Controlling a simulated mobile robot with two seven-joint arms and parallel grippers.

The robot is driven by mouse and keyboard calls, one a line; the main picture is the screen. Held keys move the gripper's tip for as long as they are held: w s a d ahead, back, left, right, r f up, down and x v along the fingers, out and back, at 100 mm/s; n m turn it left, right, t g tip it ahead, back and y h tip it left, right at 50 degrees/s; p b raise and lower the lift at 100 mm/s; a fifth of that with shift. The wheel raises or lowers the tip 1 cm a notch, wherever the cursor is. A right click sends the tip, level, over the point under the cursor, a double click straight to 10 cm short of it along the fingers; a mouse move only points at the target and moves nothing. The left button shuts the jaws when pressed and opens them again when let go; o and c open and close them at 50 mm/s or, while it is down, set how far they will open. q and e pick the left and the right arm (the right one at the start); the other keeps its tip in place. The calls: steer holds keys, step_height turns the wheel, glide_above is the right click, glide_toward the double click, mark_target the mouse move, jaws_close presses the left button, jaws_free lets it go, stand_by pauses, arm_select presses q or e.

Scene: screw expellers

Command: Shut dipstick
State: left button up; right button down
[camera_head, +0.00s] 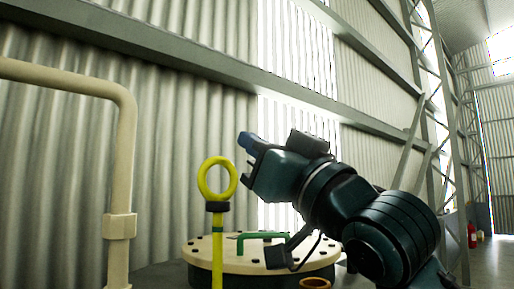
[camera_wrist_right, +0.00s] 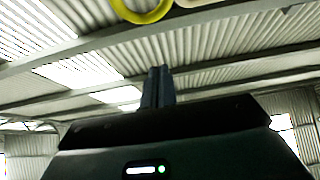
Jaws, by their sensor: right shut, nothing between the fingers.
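The dipstick has a yellow ring handle (camera_head: 232,180) with a dark collar under it. A yellow upright rod or tube (camera_head: 217,250) continues below the collar, and its lower end is out of frame. My right gripper (camera_head: 246,140) is just up and right of the ring in the head view, with its fingers shut and empty. In the right wrist view the shut fingers (camera_wrist_right: 158,76) point up at the roof. The lower part of the yellow ring (camera_wrist_right: 143,14) shows beyond them at the top edge, with a gap between. My left gripper is out of view.
A round cream lid (camera_head: 205,247) with bolts and a green handle (camera_head: 262,236) lies behind the yellow rod, partly hidden by my right arm. A cream pipe (camera_head: 122,170) stands at the left. A corrugated wall (camera_head: 170,120) closes the back.

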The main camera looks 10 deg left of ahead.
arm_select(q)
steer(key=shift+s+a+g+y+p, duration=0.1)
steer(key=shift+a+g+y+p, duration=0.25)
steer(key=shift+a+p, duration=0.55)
arm_select(e)
steer(key=w+a, duration=0.4)
steer(key=a, duration=0.1)
steer(key=shift+f, duration=0.35)
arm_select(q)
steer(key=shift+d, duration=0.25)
